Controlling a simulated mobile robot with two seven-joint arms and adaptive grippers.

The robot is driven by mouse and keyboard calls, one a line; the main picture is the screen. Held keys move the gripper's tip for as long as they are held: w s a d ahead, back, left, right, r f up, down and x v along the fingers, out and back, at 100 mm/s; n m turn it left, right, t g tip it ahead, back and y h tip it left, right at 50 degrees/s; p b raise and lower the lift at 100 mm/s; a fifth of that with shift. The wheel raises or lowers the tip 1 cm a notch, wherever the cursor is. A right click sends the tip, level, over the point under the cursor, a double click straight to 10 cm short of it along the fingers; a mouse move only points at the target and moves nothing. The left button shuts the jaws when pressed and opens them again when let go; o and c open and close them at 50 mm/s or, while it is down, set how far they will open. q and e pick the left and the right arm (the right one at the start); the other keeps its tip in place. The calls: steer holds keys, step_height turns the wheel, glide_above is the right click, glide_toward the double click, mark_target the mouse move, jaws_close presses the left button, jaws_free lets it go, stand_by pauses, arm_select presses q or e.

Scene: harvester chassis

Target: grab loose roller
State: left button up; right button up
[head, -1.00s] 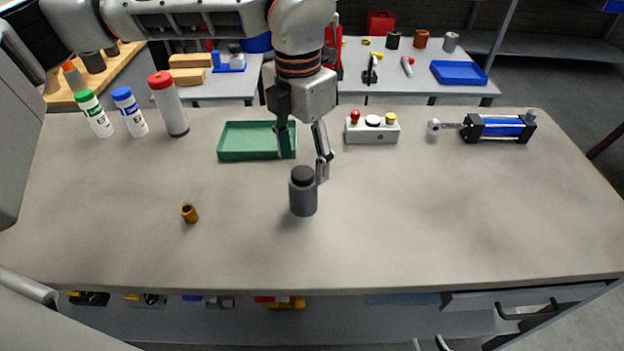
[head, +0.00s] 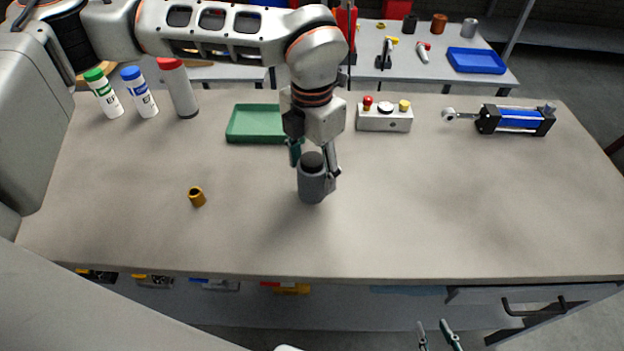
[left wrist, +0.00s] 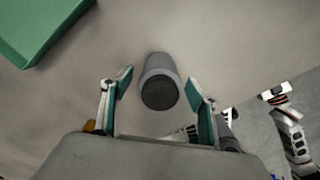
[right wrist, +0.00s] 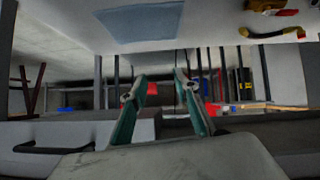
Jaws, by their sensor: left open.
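The loose roller (head: 311,185), a grey cylinder with a dark top, stands upright on the workbench near its middle. In the left wrist view the roller (left wrist: 159,82) lies between the two fingertips, with a visible gap on each side. My left gripper (head: 314,172) is open and reaches down around the roller from behind; its fingertips (left wrist: 158,80) are not closed on it. My right gripper (head: 437,336) is low, at the bottom edge of the head view, in front of the bench. Its fingers (right wrist: 160,80) are apart with nothing between them.
A green tray (head: 250,137) lies behind and left of the roller. A button box (head: 384,117) and a blue cylinder actuator (head: 516,120) stand at the back right. A small brass bushing (head: 197,197) and several bottles (head: 140,92) are left. The bench front (head: 440,235) is clear.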

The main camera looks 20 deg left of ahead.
arm_select(q)
steer(key=shift+r, duration=0.1)
steer(key=c, duration=1.6)
steer(key=shift+c, duration=0.2)
